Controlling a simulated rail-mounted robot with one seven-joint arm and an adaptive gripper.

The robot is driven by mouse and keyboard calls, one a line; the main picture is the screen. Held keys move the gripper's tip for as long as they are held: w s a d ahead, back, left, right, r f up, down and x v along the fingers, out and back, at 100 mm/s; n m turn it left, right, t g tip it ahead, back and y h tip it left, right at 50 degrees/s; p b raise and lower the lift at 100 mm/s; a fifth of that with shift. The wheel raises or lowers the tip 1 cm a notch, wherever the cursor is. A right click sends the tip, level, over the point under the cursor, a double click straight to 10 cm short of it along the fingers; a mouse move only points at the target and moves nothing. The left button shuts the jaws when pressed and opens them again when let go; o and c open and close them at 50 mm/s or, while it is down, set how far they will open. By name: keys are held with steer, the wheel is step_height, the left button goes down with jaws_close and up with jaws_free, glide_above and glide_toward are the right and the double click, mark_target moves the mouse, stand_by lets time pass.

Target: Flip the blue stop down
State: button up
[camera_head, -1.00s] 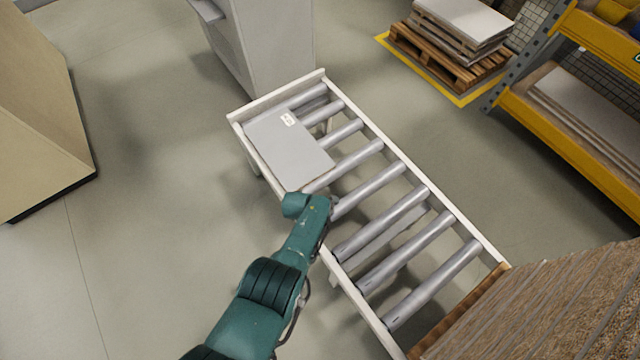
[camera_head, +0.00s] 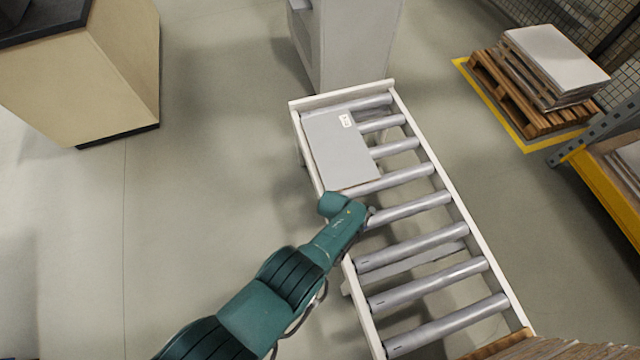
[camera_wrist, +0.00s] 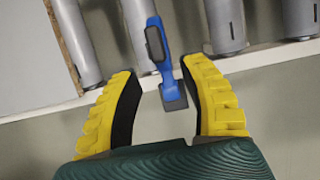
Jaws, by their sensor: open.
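The blue stop (camera_wrist: 161,55) shows in the wrist view, at the conveyor's side rail (camera_wrist: 262,58). It is a blue bar with a dark pad near its upper end and a dark grey block at its lower end. My gripper (camera_wrist: 165,80) is open, with one yellow-and-black finger on each side of the stop's lower part. I see gaps between the fingers and the stop; contact does not show. In the head view my green arm (camera_head: 340,225) reaches to the conveyor's left rail and hides the stop and the gripper.
A grey panel (camera_head: 338,150) lies on the rollers (camera_head: 415,245) at the conveyor's far end, and its edge shows left of the stop in the wrist view. A grey cabinet (camera_head: 350,45) stands behind. A pallet of panels (camera_head: 550,65) stands at the right.

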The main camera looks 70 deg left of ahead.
steer(key=shift+s+r, duration=0.25)
steer(key=shift+s, duration=0.1)
steer(key=s+a, duration=0.1)
steer(key=s, duration=1)
steer(key=shift+s, duration=0.3)
